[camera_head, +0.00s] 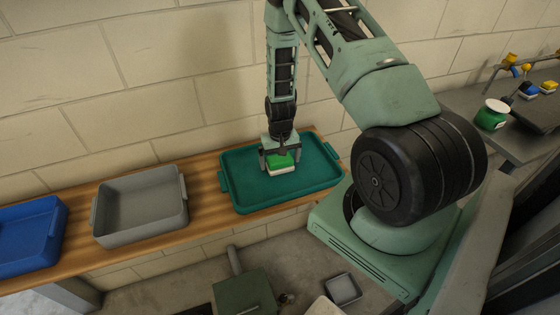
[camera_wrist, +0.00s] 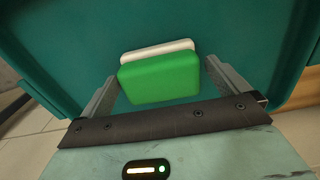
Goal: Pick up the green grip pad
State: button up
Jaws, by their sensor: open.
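The green grip pad (camera_head: 281,160) has a green top and a white layer under it. It lies in the teal tray (camera_head: 240,194) on the wooden shelf. In the wrist view the pad (camera_wrist: 162,78) sits between my two fingers, with its white edge showing on the far side. My gripper (camera_head: 279,155) is over the tray, pointing down at the pad. In the wrist view my gripper (camera_wrist: 165,88) is open, with a finger on each side of the pad. Whether the fingers touch it cannot be told.
A grey bin (camera_head: 141,207) and a blue bin (camera_head: 30,240) stand on the wooden shelf (camera_head: 208,208) left of the tray. A block wall is close behind. A green and white container (camera_head: 491,114) stands on a counter at the right. The tray floor around the pad is clear.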

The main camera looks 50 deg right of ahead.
aim_at(280, 158)
jog(key=shift+f, duration=0.1)
jog(key=c, duration=0.9)
notch_tip(280, 158, up, 9)
jog(key=b, duration=0.3)
jog(key=shift+r, duration=0.55)
jog(key=shift+o, duration=0.4)
